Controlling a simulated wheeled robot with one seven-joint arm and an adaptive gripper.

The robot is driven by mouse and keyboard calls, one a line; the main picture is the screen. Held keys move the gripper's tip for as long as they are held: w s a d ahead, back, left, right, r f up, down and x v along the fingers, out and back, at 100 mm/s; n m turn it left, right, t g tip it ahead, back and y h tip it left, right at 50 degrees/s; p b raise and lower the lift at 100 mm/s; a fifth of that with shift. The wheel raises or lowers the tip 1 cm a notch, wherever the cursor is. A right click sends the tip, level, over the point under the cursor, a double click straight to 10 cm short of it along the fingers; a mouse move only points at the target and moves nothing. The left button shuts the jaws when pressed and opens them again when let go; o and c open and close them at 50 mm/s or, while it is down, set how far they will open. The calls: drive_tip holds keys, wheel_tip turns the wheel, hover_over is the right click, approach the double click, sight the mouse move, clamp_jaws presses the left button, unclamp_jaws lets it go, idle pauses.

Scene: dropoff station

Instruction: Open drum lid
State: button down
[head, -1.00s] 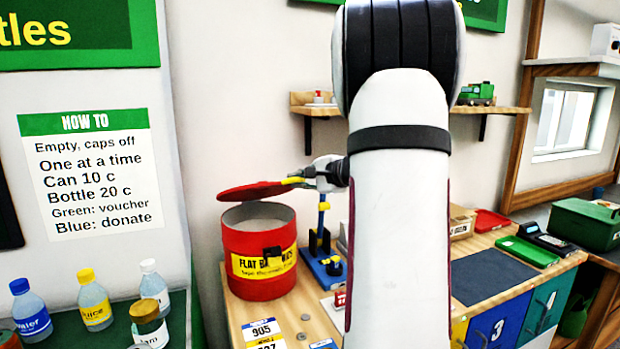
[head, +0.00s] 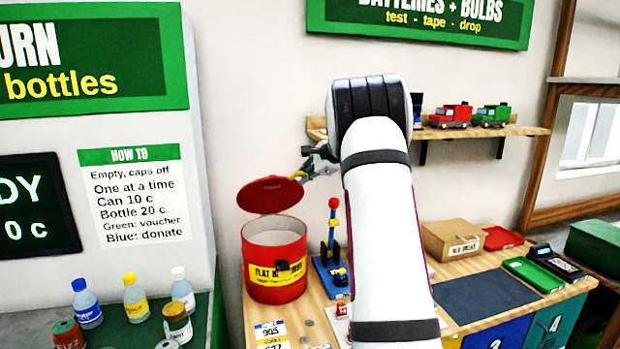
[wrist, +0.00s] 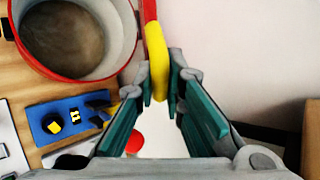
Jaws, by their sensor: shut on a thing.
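The red drum (head: 274,276) with a yellow label stands on the wooden bench at the left; its mouth is uncovered and its inside looks empty in the wrist view (wrist: 22,50). The red lid (head: 270,194) is raised and tilted up above the drum's back edge. My gripper (head: 303,176) is at the lid's right side, above the drum. In the wrist view my gripper (wrist: 160,90) is shut on the yellow handle (wrist: 158,66) at the lid's edge. The hinge is hidden.
A blue stand with a red-topped post (head: 333,240) is right of the drum. A shelf (head: 530,130) with toy trucks is behind my arm. Bottles (head: 135,298) stand at left.

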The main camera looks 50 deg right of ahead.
drive_tip(key=shift+w+d+r, duration=0.1)
drive_tip(key=shift+w+r, duration=0.05)
idle(0.4)
drive_tip(key=c, duration=1.7)
unclamp_jaws()
drive_tip(key=shift+o, duration=0.2)
drive_tip(key=v, duration=1.2)
drive_tip(key=shift+d, duration=0.1)
drive_tip(key=shift+c, duration=0.2)
